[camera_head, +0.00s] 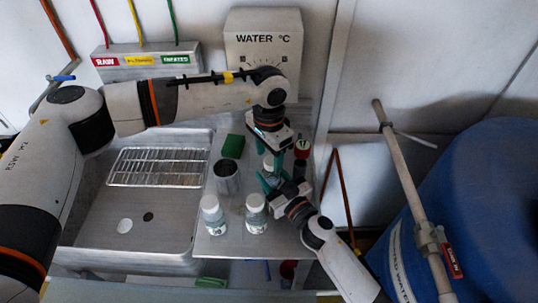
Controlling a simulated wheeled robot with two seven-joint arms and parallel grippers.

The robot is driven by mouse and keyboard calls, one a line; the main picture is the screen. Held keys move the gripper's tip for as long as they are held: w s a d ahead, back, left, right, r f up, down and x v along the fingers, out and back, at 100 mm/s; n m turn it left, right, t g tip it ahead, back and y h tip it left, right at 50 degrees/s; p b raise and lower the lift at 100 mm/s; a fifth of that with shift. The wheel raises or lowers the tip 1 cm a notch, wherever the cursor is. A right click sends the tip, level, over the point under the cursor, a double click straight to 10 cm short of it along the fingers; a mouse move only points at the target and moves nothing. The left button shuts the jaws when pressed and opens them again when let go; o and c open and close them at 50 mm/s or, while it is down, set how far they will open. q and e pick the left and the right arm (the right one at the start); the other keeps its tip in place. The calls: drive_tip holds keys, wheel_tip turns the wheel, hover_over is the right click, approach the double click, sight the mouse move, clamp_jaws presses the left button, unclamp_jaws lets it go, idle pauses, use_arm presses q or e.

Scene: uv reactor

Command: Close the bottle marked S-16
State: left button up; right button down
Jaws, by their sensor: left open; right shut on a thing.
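A small clear bottle (268,164) stands on the metal counter, partly hidden by both grippers; I cannot read any mark on it. My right gripper (267,182) reaches in from the lower right and is shut on this bottle's side. My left gripper (272,150) points down from above, open, with its fingers around or just over the bottle's top. Two other clear bottles with white tops, one at left (212,214) and one at right (256,213), stand nearer the counter's front. A white disc (124,226), possibly a cap, lies in the sink.
A metal cup (227,178), a green sponge (233,147) and a dark red-topped bottle (301,148) stand close by. The sink (95,225) with a wire rack (158,167) is left; a blue barrel (475,210) is right. A water-temperature box (262,50) is behind.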

use_arm(q)
wheel_tip(320, 180, up, 4)
drive_tip(key=shift+f, duration=0.2)
